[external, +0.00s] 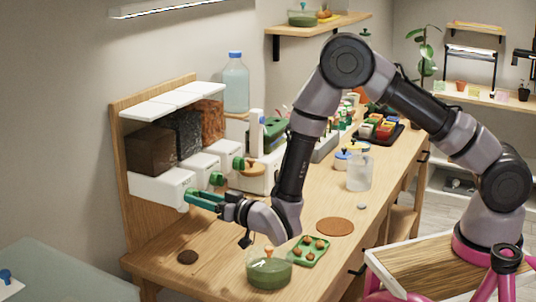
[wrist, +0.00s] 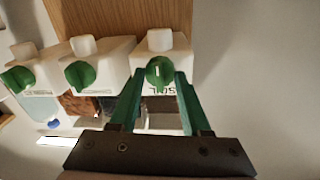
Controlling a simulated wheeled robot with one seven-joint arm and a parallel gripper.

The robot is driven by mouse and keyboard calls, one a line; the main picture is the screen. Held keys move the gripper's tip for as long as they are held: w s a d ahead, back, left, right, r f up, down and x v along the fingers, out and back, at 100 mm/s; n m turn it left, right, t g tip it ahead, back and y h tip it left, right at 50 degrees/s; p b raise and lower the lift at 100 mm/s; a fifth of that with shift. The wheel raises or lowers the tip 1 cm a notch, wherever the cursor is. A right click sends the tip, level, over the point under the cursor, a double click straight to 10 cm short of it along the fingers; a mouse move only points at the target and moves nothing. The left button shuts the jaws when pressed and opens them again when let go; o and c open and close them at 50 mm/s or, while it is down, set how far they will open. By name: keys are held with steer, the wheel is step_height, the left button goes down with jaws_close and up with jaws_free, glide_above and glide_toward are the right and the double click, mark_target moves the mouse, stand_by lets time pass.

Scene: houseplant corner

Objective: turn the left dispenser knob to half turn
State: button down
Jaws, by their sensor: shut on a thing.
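The left dispenser (external: 155,190) is a white box under a bin of dark brown material, at the near end of the wooden rack. Its round green knob (wrist: 160,71) has a white mark, which stands about upright in the wrist view. My gripper (external: 192,197) reaches this dispenser's front from the right. In the wrist view its green fingers lie on either side of the knob, shut on it. In the external view the fingers mostly hide the knob.
The middle knob (external: 216,178) and far knob (external: 238,163) stick out close beside my gripper. A green-based bowl (external: 268,272), a green tray (external: 309,250) and a brown disc (external: 335,227) lie on the bench below my arm. The bench front left is mostly clear.

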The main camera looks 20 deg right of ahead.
steer(key=shift+f, duration=0.1)
stand_by(0.5)
steer(key=shift+c, duration=1.8)
jaws_free()
steer(key=shift+s+d, duration=0.1)
steer(key=v, duration=1)
steer(key=shift+s+d, duration=0.15)
steer(key=shift+s, duration=0.1)
